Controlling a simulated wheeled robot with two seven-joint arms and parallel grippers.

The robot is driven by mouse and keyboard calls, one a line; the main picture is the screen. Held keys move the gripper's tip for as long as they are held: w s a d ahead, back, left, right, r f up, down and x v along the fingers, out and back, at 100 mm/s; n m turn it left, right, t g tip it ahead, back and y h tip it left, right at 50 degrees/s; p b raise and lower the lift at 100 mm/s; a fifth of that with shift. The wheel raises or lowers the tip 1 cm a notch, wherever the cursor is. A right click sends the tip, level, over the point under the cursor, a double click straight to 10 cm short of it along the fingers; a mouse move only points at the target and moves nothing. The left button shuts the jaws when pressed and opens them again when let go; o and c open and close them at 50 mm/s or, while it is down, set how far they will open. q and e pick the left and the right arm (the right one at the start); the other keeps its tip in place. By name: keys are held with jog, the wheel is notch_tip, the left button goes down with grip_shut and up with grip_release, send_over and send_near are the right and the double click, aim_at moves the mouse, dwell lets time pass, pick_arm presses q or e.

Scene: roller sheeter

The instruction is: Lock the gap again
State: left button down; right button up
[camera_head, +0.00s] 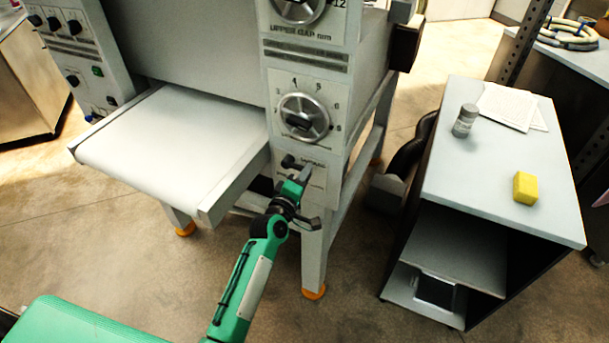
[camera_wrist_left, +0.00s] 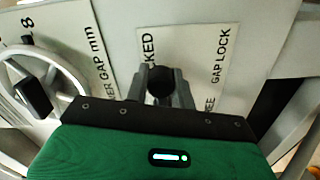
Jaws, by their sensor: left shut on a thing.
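The gap lock plate (camera_head: 318,178) is a small pale label on the front of the sheeter's white side housing, below the lower gap dial (camera_head: 303,118). A dark lock handle (camera_head: 291,162) sticks out at the plate. My left gripper (camera_head: 303,174) is at the plate. In the left wrist view its grey fingers are on both sides of the handle's round black end (camera_wrist_left: 160,81), shut on it. The plate (camera_wrist_left: 205,62) there reads "GAP LOCK", with partly covered words at its two ends. The handle's base is hidden. My right gripper is not in view.
The white sheeter belt table (camera_head: 170,140) juts out left of my left arm. The upper gap dial (camera_head: 298,8) is above. A cabinet (camera_head: 480,170) at the right bears a grey jar (camera_head: 465,121), papers (camera_head: 508,106) and a yellow block (camera_head: 525,187). Open floor lies between.

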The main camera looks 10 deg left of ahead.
pick_arm(q)
jog(key=shift+r, duration=0.1)
jog(key=c, duration=1.2)
grip_release()
jog(key=shift+s, duration=0.1)
jog(key=shift+s+a+b, duration=0.45)
jog(key=shift+s, duration=1.8)
jog(key=shift+s+a+b, duration=0.45)
jog(key=shift+s, duration=1.75)
jog(key=shift+s+a+b, duration=0.45)
jog(key=shift+s, duration=1.8)
